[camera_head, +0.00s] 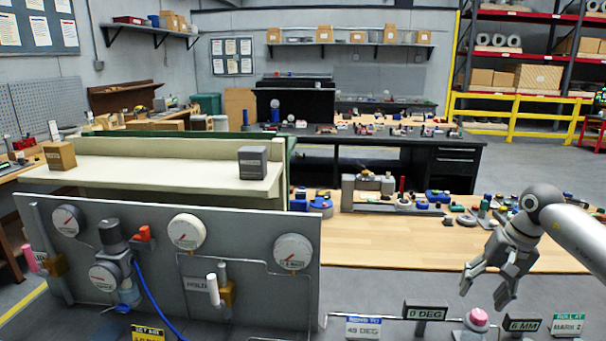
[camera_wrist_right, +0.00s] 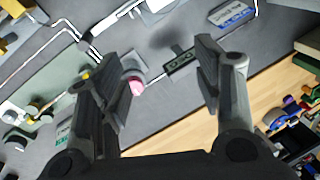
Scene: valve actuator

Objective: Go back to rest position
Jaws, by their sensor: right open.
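My right gripper (camera_head: 492,280) hangs at the right of the head view, its arm coming in from the right edge. Its fingers are spread with nothing between them. In the right wrist view the two dark fingers of the right gripper (camera_wrist_right: 165,85) stand wide apart. Past them a pink knob (camera_wrist_right: 137,86) and a dark label plate (camera_wrist_right: 181,63) show on the grey panel. The pink knob (camera_head: 478,318) is below the gripper in the head view, apart from it. My left gripper is not in view.
A grey gauge panel (camera_head: 150,215) with dials, valves and a blue hose stands at the left. Signs such as "0 DEG" (camera_head: 425,312) line the front edge. A wooden bench (camera_head: 400,240) with many small parts lies behind. Grey floor (camera_head: 540,165) is open at the right.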

